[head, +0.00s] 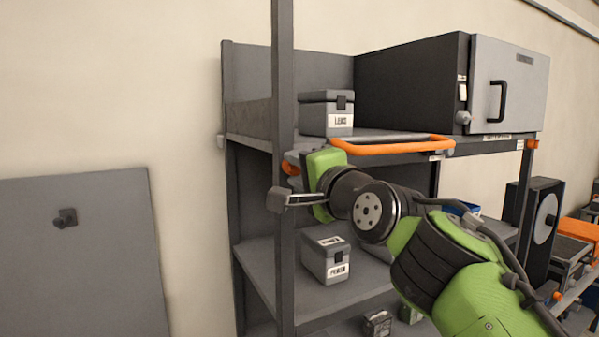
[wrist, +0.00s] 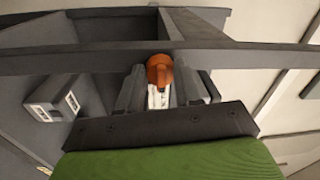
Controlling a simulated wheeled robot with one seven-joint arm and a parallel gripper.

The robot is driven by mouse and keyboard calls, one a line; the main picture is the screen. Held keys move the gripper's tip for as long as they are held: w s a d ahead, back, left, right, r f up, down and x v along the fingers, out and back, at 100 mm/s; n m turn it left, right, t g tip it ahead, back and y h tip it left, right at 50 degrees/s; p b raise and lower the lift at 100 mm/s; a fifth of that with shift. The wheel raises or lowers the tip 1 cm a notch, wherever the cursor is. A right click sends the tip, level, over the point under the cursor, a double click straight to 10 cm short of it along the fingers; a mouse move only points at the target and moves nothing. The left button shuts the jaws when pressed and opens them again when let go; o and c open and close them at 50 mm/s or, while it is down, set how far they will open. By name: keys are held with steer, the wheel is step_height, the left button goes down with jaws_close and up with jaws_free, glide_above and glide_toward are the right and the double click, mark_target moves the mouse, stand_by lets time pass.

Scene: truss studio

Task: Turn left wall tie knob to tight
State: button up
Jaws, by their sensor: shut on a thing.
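The left wall tie knob is a small orange knob (head: 289,168) beside the dark front upright of the shelf, partly hidden by my gripper. In the wrist view the orange knob (wrist: 159,69) sits between my two fingers, with a white label (wrist: 158,97) just below it. My gripper (head: 287,178) reaches in from the right with its fingers at the upright. It is shut on the knob, one finger on each side in the wrist view (wrist: 160,84). The marks on the label are too small to read.
An orange handle bar (head: 395,147) runs along the upper shelf edge just above my gripper. A grey box (head: 326,113) and a dark cabinet (head: 413,85) stand on that shelf. Another grey box (head: 325,258) sits below. Another orange knob (head: 531,145) is at the far right upright.

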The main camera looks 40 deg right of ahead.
stand_by(0.4)
steer(key=o, duration=1)
steer(key=shift+o, duration=0.2)
steer(key=b+v, duration=0.3)
steer(key=v, duration=1.2)
steer(key=shift+s, duration=0.4)
steer(key=shift+a+f, duration=0.1)
steer(key=shift+a, duration=0.05)
